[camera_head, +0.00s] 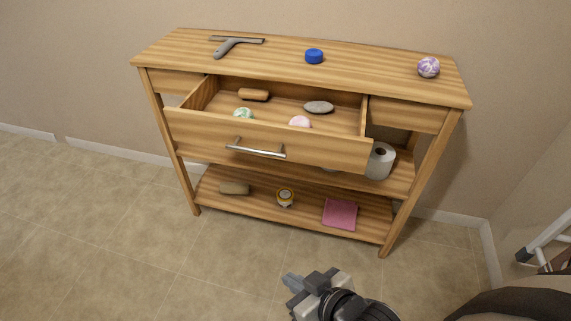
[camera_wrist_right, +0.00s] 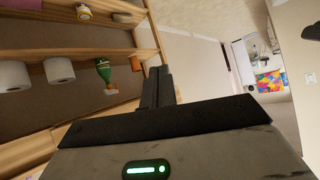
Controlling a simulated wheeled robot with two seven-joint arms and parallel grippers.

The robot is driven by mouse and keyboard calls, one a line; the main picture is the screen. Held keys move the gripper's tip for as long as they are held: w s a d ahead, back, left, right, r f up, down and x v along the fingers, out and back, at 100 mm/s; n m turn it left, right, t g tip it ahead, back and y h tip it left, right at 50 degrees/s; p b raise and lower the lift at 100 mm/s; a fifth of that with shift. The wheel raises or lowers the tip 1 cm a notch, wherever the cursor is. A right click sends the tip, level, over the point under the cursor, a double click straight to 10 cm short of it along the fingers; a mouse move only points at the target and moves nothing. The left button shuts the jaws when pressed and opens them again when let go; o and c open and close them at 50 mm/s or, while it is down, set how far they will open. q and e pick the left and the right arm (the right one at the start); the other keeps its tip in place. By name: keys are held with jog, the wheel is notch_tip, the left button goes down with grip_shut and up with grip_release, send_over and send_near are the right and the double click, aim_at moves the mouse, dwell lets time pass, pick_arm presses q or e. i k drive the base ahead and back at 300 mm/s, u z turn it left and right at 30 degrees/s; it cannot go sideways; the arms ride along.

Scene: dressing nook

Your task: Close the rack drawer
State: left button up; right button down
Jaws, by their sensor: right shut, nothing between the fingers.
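The wooden rack (camera_head: 160,50) stands against the wall with its wide middle drawer (camera_head: 330,150) pulled out toward me. A silver bar handle (camera_head: 255,151) is on the drawer front. Inside the drawer are a brown roll, a grey stone-like object, a green ball and a pink ball. My right gripper (camera_head: 292,281) is low in front of the rack, apart from the drawer, with its fingers shut and empty. Its fingers also show in the right wrist view (camera_wrist_right: 158,88), with the rack's shelves tilted beyond them. My left gripper is not in view.
A toilet roll (camera_head: 380,161) is on the middle shelf. A pink cloth (camera_head: 340,213) lies on the bottom shelf. The floor left of the rack is clear.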

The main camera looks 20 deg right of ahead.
aim_at(337, 140)
jog(key=u, duration=0.05)
jog(key=i, duration=0.7)
jog(key=z, duration=1.3)
